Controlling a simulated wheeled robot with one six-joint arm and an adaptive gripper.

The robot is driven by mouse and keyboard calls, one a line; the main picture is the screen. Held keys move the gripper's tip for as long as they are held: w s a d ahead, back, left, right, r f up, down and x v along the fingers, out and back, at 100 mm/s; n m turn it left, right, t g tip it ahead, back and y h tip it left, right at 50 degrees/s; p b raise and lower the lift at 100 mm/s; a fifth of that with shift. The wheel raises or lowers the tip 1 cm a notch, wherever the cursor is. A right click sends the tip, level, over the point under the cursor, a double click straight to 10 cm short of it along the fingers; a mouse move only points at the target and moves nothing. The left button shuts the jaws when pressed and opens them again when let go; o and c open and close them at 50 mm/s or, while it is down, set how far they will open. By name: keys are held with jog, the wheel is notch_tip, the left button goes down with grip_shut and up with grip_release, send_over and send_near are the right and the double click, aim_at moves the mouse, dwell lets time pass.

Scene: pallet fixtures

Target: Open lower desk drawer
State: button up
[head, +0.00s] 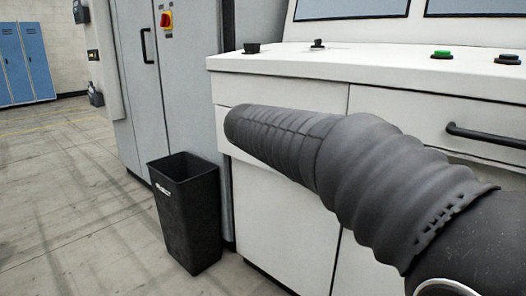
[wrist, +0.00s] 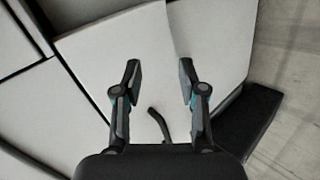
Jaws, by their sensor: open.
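The white desk (head: 285,215) fills the middle and right of the head view, with drawer or door fronts below its top. Which front is the lower drawer is unclear, since my grey-sleeved arm covers much of them. My gripper (wrist: 158,73) shows in the wrist view with its two fingers apart and nothing between the tips. It faces pale desk fronts (wrist: 122,42). A short dark handle (wrist: 159,124) shows between the fingers, nearer the palm in the picture; I cannot tell its distance or any contact. The gripper is hidden in the head view.
A black bin (head: 187,215) stands on the floor left of the desk, by a grey cabinet (head: 185,90). A black handle (head: 485,135) is on the upper right front. Buttons (head: 441,54) sit on the desktop. The floor (head: 75,190) at left is clear.

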jog(key=w+a+n+t+h+b, duration=0.15)
jog(key=w+a, duration=0.35)
jog(key=a, duration=0.5)
jog(key=w+a+n+t+h, duration=0.1)
jog(key=w+a+t, duration=0.25)
jog(key=a, duration=0.65)
jog(key=x, duration=1.4)
jog(key=shift+w+r, duration=0.2)
jog(key=shift+r, duration=0.2)
grip_shut()
